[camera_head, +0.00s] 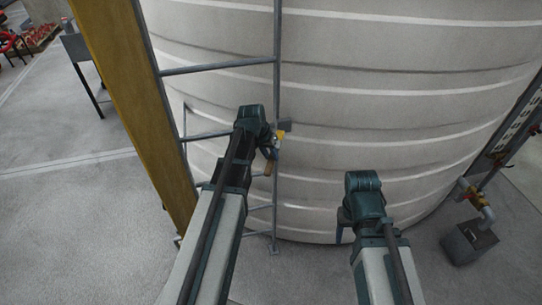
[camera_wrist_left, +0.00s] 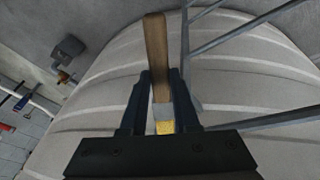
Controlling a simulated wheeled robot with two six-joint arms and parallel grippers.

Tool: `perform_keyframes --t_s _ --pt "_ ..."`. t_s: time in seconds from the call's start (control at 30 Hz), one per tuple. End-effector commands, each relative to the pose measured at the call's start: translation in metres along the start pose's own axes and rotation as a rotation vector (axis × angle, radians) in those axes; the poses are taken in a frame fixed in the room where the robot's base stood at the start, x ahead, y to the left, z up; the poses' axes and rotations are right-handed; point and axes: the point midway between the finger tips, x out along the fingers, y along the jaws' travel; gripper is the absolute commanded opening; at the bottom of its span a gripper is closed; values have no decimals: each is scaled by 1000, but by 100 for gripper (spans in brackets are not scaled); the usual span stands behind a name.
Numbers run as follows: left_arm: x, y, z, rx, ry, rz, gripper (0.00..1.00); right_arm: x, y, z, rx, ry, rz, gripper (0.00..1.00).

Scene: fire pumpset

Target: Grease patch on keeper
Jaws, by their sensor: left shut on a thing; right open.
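A brush with a wooden handle (camera_wrist_left: 156,52), a grey metal collar and yellow bristles (camera_wrist_left: 165,127) is between the fingers of my left gripper (camera_wrist_left: 158,100). In the head view the left gripper (camera_head: 269,150) is shut on the brush, beside the ladder's right rail. The handle (camera_head: 268,168) hangs down and the yellow part (camera_head: 279,135) points up. A small grey block (camera_head: 285,125) shows just above the yellow part; I cannot tell whether it is the keeper or whether they touch. No grease patch can be made out. My right gripper (camera_head: 345,222) is open and low before the tank, mostly hidden by its wrist.
A large ribbed pale tank (camera_head: 400,110) fills the background. A grey ladder (camera_head: 215,66) and a yellow post (camera_head: 135,90) stand left of it. A dark box with piping (camera_head: 468,243) is at the right. The concrete floor (camera_head: 80,220) at the left is clear.

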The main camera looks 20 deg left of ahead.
Motion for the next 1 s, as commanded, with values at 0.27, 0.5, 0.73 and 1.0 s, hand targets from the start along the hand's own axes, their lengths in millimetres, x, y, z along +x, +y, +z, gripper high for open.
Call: perform_keyframes --t_s 0.27,0.5,0.73,1.0 --pt "1 -3 -5 0 0 0 0 0 0 0 0 0 0 59" --pt "2 -2 -7 0 0 0 0 0 0 0 0 0 0 59" --pt "6 10 -14 1 1 1 0 0 0 0 0 0 0 59" --pt "12 29 -23 1 0 0 0 0 0 0 0 0 0 59"
